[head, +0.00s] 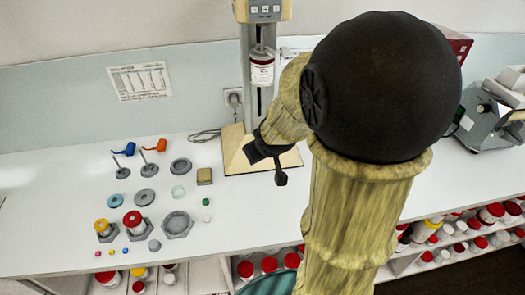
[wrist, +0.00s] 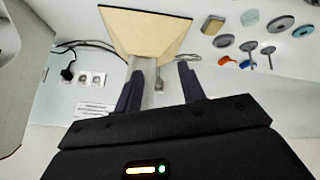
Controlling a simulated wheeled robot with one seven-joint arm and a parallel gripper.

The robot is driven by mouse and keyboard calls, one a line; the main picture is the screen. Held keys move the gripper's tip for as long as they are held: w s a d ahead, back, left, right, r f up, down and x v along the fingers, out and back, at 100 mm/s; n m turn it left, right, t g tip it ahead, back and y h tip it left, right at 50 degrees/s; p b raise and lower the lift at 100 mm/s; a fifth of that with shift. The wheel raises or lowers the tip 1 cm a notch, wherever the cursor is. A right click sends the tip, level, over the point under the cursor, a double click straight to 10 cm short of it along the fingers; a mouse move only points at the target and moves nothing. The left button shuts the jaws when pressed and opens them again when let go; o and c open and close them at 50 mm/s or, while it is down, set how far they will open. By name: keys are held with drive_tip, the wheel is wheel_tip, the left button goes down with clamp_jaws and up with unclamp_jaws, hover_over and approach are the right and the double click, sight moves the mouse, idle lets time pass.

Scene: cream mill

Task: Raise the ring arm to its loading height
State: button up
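The cream mill stands at the back of the bench, with a control head (head: 264,9), a grey upright column (head: 247,95) and a cream base plate (head: 235,165). A white jar (head: 262,73) with a label and a red band sits under the head, in front of the column. The ring arm is hard to make out around the jar. My gripper (head: 266,167) is below the jar, over the base plate, its fingers apart and empty. In the wrist view the open fingers (wrist: 160,85) frame part of the column (wrist: 147,92), with the base plate (wrist: 145,30) beyond.
Left of the mill lie blue and orange tools (head: 154,146), grey discs (head: 180,166), a hexagonal dish (head: 177,224), small jars (head: 132,219) and a tan block (head: 204,176). A grey machine (head: 485,115) stands at right. Shelves below hold red-lidded jars.

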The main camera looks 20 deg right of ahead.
drive_tip(key=shift+s+a+f, duration=0.15)
drive_tip(key=shift+s+a, duration=0.1)
drive_tip(key=shift+a, duration=0.05)
drive_tip(key=s+a+f+g, duration=0.2)
drive_tip(key=s+a, duration=0.1)
drive_tip(key=s, duration=0.2)
drive_tip(key=s+a+f+m+g+y, duration=0.1)
drive_tip(key=s+a+f+g, duration=0.1)
drive_tip(key=s+a, duration=0.2)
drive_tip(key=shift+s+a+f+g+y, duration=0.25)
drive_tip(key=shift+s+a+g+y, duration=0.05)
drive_tip(key=shift+s, duration=0.25)
drive_tip(key=shift+c, duration=0.4)
